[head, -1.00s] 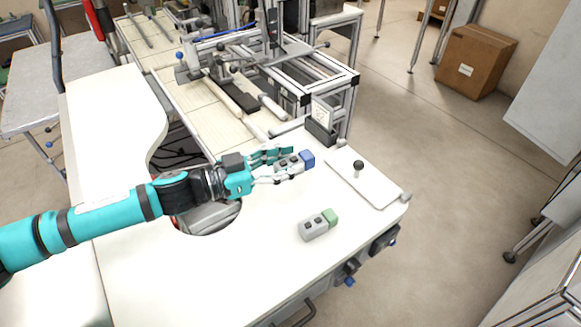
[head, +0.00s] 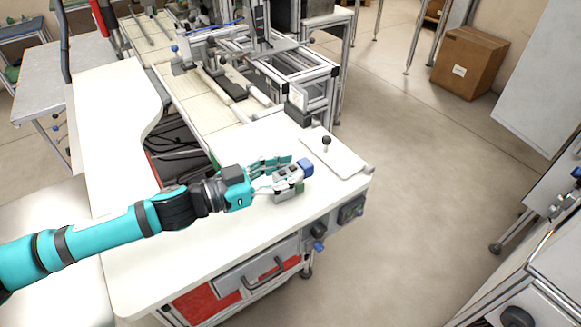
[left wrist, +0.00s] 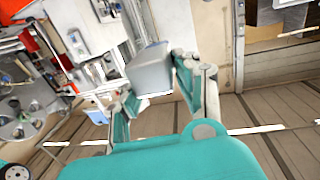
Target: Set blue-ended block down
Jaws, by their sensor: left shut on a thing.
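My left gripper (head: 274,175) is shut on the blue-ended block (head: 305,168), a small grey block with dark marks on top and a blue end pointing right. In the left wrist view the grey body of the block (left wrist: 150,70) sits between the fingers. I cannot tell the exact gap between the held block and the table or the other block. My right gripper is not in view.
A white plate with a black knob (head: 326,141) lies at the right end of the table, beyond the held block. An aluminium frame (head: 300,75) stands at the back. A cardboard box (head: 468,62) is on the floor.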

